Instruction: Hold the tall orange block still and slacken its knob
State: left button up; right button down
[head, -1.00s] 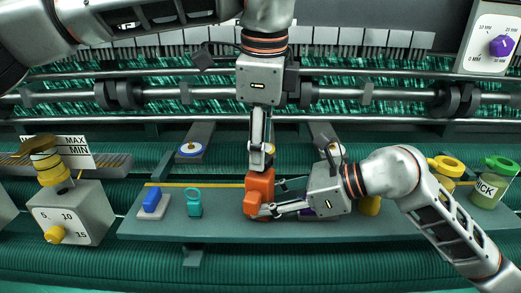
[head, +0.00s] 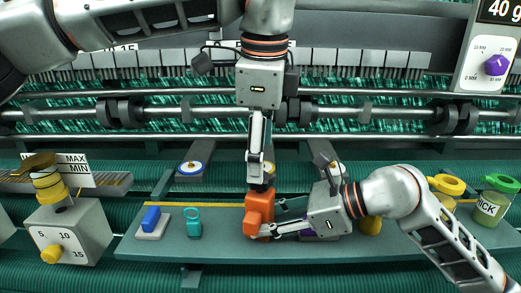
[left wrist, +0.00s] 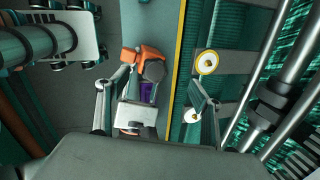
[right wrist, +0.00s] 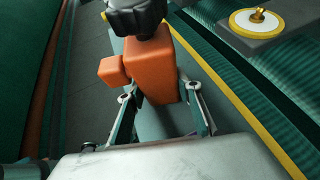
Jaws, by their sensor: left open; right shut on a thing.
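The tall orange block (head: 259,211) stands on the grey-green shelf (head: 215,249) in the head view, with a smaller orange piece on its side. In the right wrist view the block (right wrist: 151,68) carries a dark ridged knob (right wrist: 137,16) on top. My right gripper (right wrist: 158,94) is shut on the block, one finger on each side. My left gripper (head: 260,182) is open above the block, pointing down. In the left wrist view the dark knob (left wrist: 155,71) lies between its spread fingers, nearer the left one; I cannot tell whether they touch it.
A purple thing (left wrist: 146,90) is partly hidden by my right gripper. A grey dial box (head: 70,235) is at left, jars with yellow and green lids (head: 491,204) at right.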

pick_arm(q)
notch_tip(320, 180, up, 12)
jog(key=s, duration=0.2)
jog(key=shift+s+d, duration=0.15)
jog(key=shift+s, duration=0.05)
jog(key=shift+f, duration=0.1)
pick_arm(e)
jog(key=c, duration=1.3)
grip_release()
